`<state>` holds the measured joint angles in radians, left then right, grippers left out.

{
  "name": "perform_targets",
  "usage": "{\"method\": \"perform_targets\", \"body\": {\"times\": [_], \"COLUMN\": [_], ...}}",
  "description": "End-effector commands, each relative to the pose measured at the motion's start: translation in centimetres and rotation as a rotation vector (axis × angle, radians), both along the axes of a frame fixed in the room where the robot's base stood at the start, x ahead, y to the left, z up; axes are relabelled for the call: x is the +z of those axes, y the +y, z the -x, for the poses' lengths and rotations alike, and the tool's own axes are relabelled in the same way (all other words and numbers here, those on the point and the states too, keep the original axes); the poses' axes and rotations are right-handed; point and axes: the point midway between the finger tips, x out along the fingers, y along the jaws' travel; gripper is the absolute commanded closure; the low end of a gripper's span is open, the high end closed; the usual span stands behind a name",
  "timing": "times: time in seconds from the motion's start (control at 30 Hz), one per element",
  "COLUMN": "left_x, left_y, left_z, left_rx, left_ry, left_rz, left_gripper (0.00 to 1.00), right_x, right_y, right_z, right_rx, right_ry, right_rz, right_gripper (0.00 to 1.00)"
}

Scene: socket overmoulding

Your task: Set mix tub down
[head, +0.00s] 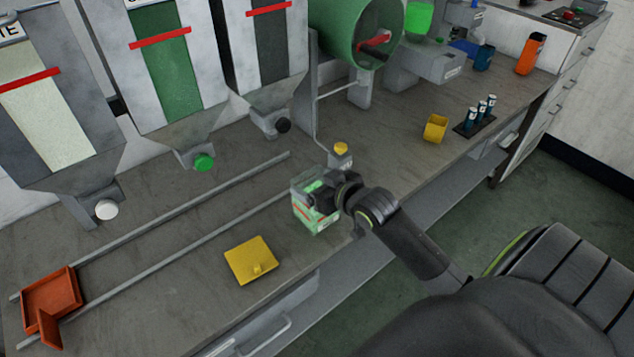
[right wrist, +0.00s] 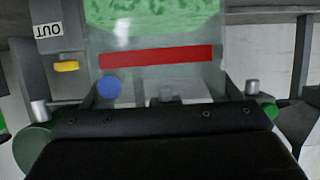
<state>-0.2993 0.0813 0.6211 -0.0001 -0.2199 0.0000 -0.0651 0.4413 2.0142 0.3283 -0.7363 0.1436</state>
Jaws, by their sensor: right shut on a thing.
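The mix tub (head: 300,213) is a clear box with green material inside and a red band across its wall. It is near the bench's front edge, past the end of the rails. My right gripper (head: 325,195) is shut on the tub and covers part of its right side. In the right wrist view the tub (right wrist: 150,75) fills the upper middle, with green contents above the red band and a blue dot below it. I cannot tell whether its base touches the bench. My left gripper is not in view.
Two rails (head: 190,250) run along the bench (head: 170,300), with an orange-red tray (head: 62,285) at their left end. Hoppers (head: 165,80) stand behind. A yellow-topped post (head: 341,152) is close behind the tub.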

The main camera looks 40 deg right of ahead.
Motion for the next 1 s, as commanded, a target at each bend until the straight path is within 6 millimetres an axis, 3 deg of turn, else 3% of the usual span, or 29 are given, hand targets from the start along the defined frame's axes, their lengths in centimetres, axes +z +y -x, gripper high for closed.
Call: {"method": "perform_targets", "body": {"times": [0.33, 0.37, 0.5, 0.77, 1.0], "left_x": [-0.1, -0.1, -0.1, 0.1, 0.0], "left_y": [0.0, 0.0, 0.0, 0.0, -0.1], "left_z": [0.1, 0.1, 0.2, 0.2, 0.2], "left_rx": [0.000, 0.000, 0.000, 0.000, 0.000], "left_ry": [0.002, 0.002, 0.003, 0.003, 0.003], "left_rz": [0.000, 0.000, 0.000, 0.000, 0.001], "left_gripper": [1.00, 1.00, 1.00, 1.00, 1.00], "right_x": [-0.2, -0.4, -0.3, 0.1, 1.0], "right_y": [0.1, 0.0, 0.0, 0.0, -0.2], "right_z": [0.0, 0.0, 0.0, 0.0, 2.8], "right_rx": [0.001, 0.000, 0.001, 0.001, 0.002], "right_ry": [-0.004, 0.000, 0.000, -0.001, 0.000], "right_rz": [-0.001, 0.000, 0.000, 0.000, 0.004], "right_gripper": [0.72, 0.16, 0.00, 0.00, 0.00]}}
